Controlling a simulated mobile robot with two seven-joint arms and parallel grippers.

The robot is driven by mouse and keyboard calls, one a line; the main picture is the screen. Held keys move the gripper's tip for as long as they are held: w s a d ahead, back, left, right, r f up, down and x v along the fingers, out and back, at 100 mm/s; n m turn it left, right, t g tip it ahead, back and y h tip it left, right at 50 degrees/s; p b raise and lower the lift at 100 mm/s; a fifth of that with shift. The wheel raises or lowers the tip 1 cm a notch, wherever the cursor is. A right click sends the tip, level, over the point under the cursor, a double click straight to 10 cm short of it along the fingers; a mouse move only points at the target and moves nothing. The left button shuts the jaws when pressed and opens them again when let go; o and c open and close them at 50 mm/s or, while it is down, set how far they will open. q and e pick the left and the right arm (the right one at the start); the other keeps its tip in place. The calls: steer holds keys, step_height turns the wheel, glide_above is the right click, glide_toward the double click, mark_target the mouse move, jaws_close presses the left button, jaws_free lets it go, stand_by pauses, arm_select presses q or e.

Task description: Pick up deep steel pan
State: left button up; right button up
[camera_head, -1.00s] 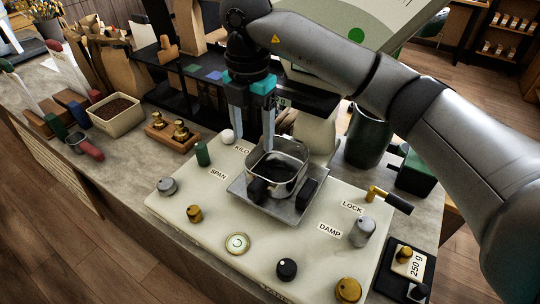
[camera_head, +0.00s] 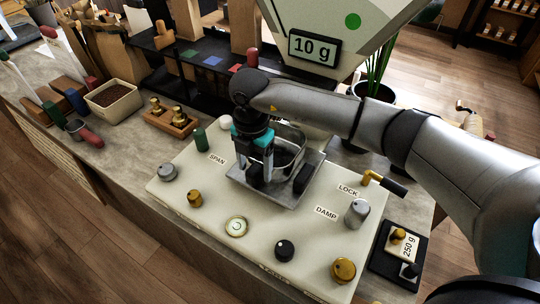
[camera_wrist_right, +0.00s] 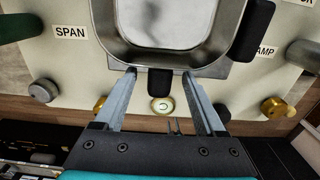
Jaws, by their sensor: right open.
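The deep steel pan (camera_head: 290,148) is a square-cornered, shiny pan on the square steel plate (camera_head: 282,196) of the cream scale. It has two black handles, and part of it is hidden behind my right gripper. My right gripper (camera_head: 257,180) points down at the pan's near left side, open. In the right wrist view the pan (camera_wrist_right: 205,60) looks empty. One black handle (camera_wrist_right: 160,82) lies between the two open fingers there, with a gap visible on each side. My left gripper is not in view.
The scale's top (camera_head: 225,205) carries several knobs, a bubble level (camera_head: 237,226) and a LOCK lever (camera_head: 385,184). Its display (camera_head: 313,49) reads 10 g. A 250 g weight tray (camera_head: 400,252) stands at right. A bin of brown grains (camera_head: 113,100) and a wooden weight block (camera_head: 171,120) stand at left.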

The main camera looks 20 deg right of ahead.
steer(key=shift+f, duration=0.65)
jaws_close()
steer(key=shift+r, duration=0.1)
stand_by(0.8)
